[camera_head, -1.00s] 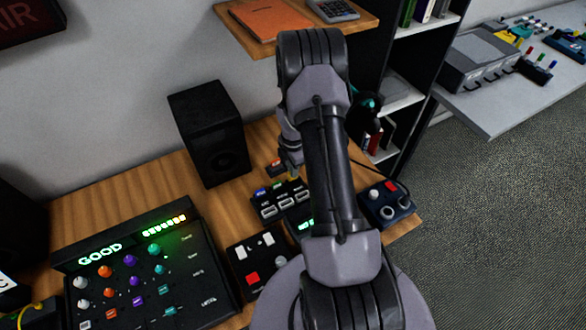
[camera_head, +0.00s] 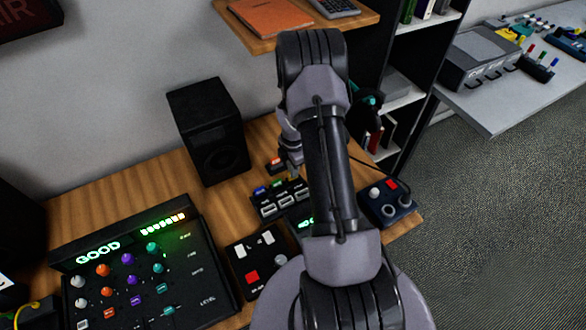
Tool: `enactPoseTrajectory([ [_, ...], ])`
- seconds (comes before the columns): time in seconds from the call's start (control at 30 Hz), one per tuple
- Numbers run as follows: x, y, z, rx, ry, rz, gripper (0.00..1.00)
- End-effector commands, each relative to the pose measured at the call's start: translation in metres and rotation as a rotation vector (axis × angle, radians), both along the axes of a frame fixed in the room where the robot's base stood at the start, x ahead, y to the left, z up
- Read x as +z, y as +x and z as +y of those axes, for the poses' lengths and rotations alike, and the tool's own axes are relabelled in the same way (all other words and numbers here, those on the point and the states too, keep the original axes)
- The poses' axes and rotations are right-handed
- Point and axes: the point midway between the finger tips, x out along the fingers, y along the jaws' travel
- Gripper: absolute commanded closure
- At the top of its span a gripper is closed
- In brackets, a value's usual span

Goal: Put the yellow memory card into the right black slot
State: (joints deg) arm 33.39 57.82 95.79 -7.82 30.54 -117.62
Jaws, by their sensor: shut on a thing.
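A small black slot block (camera_head: 282,199) with white-marked faces sits on the wooden desk, just left of my forearm. A blue card (camera_head: 260,190) stands at its left and a green card (camera_head: 276,184) stands at its middle. My gripper (camera_head: 293,171) points down at the back right of this block, over the area of the right slot. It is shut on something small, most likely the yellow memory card. The card cannot be made out clearly, and the right slot is largely hidden by the gripper and arm.
A small orange-topped item (camera_head: 274,164) lies just left of the gripper. A speaker (camera_head: 207,133) stands behind left. A mixer console (camera_head: 140,270), a switch box (camera_head: 256,262) and a knob box (camera_head: 387,204) surround the block. Bare desk (camera_head: 150,185) shows left.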

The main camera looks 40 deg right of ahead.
Motion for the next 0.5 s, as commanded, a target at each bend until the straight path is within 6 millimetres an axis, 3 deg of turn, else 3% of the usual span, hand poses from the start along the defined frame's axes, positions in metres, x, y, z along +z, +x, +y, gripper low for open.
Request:
enactPoseTrajectory([
  [0.5, -0.0078, -0.0001, 0.0, 0.0, 0.0, 0.0, 1.0],
])
